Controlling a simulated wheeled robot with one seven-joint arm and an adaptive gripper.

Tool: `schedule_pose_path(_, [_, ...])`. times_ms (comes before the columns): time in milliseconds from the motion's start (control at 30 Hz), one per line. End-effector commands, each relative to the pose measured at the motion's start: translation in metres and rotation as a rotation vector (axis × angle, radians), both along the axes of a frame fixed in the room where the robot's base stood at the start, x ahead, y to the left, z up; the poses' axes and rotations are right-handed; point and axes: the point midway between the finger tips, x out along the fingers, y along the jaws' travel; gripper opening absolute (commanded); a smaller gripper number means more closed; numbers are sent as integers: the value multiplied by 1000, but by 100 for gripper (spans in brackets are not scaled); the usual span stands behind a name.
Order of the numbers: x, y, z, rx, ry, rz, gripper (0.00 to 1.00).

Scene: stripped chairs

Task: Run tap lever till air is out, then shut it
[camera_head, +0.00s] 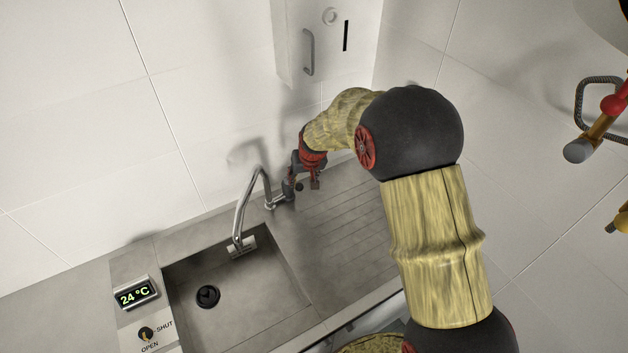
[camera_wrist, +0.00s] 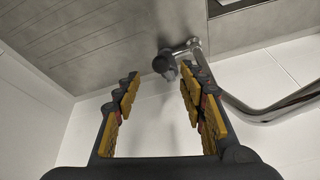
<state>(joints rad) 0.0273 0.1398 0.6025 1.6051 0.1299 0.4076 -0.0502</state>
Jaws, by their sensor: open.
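The chrome tap (camera_head: 241,209) stands behind the sink, its curved spout over the basin; in the wrist view its pipe (camera_wrist: 262,114) runs off to the right. A dark-ended lever (camera_wrist: 165,64) sticks out from the tap's base and shows between and just beyond my fingertips. My gripper (camera_head: 291,186) is close beside the tap base, on its right in the head view. In the wrist view my gripper (camera_wrist: 160,78) is open, with yellow pads on both sides and nothing held. I cannot tell whether the fingers touch the lever. No clear water stream shows.
The steel sink (camera_head: 250,290) has a dark drain (camera_head: 208,296). Left of it are a display (camera_head: 136,294) reading 24 °C and a knob (camera_head: 147,333) marked OPEN and SHUT. A ribbed drainboard (camera_head: 335,225) is clear; a white wall box (camera_head: 322,45) hangs above.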

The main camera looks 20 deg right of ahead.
Motion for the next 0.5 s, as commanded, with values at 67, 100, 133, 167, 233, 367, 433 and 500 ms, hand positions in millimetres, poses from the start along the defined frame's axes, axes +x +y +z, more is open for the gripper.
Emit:
schedule_pose_path(67, [2,0,-5,-2,-5,1,41])
schedule_pose_path(100, [4,0,-8,-2,-6,2,41])
schedule_pose_path(133, [5,0,-11,-2,-5,2,41])
schedule_pose_path(167, [6,0,-15,-2,-4,2,41])
schedule_pose_path(233, [10,1,-25,-2,-3,2,41])
schedule_pose_path(367, [18,2,-43,-3,-3,3,41])
schedule_pose_path(433, [22,2,-52,-3,-4,3,41])
schedule_pose_path(500, [25,2,-59,-3,-5,3,41])
